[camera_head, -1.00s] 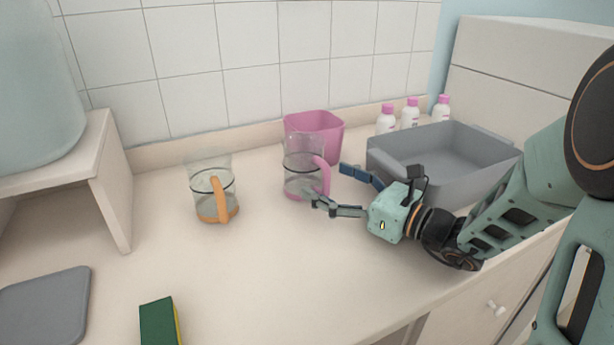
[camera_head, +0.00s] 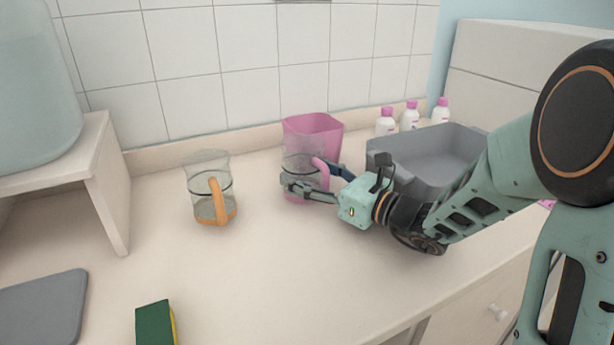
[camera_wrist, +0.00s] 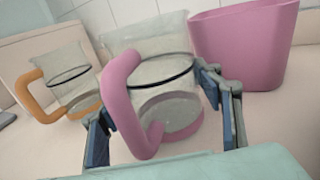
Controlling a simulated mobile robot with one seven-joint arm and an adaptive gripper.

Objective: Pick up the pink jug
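The pink jug (camera_head: 296,160) is a clear jug with a pink handle and pink base, standing upright on the counter. It also fills the middle of the wrist view (camera_wrist: 158,72), its handle facing my gripper. My gripper (camera_head: 308,178) is around the jug from the handle side, with one finger on each side. In the wrist view the fingers (camera_wrist: 160,110) are spread apart, with the handle and part of the body between them. I cannot tell whether either finger touches the glass. The jug's lower part is partly hidden by a finger in the head view.
A similar jug with an orange handle (camera_head: 212,190) stands to the left. A pink bin (camera_head: 325,135) is close behind the pink jug. A grey tub (camera_head: 425,160) and several pink-capped bottles (camera_head: 410,117) are at the right. A sponge (camera_head: 155,325) lies near the front.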

